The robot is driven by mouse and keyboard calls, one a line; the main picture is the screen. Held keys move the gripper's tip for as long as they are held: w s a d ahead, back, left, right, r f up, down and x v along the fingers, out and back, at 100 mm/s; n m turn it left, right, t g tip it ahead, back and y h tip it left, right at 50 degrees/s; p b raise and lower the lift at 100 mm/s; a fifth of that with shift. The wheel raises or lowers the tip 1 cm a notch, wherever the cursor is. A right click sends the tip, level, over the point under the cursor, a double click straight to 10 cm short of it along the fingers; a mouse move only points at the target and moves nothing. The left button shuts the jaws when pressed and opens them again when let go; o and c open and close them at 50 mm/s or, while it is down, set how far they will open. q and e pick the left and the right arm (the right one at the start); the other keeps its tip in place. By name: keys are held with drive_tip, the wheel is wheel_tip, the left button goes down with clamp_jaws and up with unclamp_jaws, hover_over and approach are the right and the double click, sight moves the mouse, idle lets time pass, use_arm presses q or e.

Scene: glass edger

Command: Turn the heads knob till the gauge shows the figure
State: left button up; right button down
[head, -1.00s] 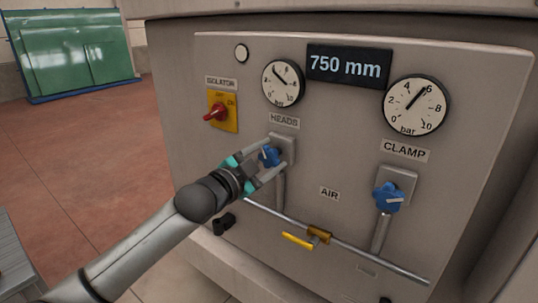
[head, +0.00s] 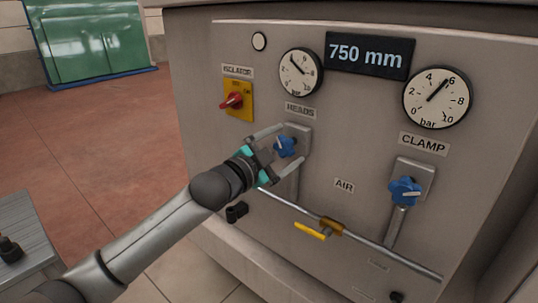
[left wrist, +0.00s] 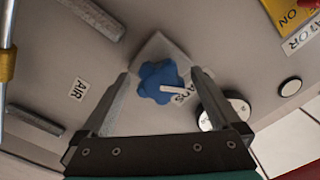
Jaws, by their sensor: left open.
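The blue heads knob (head: 285,146) sits on a grey square plate under the HEADS label, with a pale mark on its face. My left gripper (head: 293,144) is open, with one finger above the knob and one below it. In the left wrist view the knob (left wrist: 158,82) lies between and beyond the two fingertips, with gaps at both sides. The heads gauge (head: 300,71) is a small white dial in bar; its needle points to the upper left. Its exact reading is too small to tell. My right gripper is not in view.
The display (head: 370,55) reads 750 mm. The clamp gauge (head: 436,97) and blue clamp knob (head: 404,191) are at right. The red isolator switch (head: 232,101) is at upper left. An air pipe with a yellow lever (head: 311,231) runs below.

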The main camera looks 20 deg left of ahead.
use_arm(q)
drive_tip(key=b+v, duration=0.2)
drive_tip(key=v, duration=1.3)
drive_tip(key=shift+r, duration=0.1)
idle(0.3)
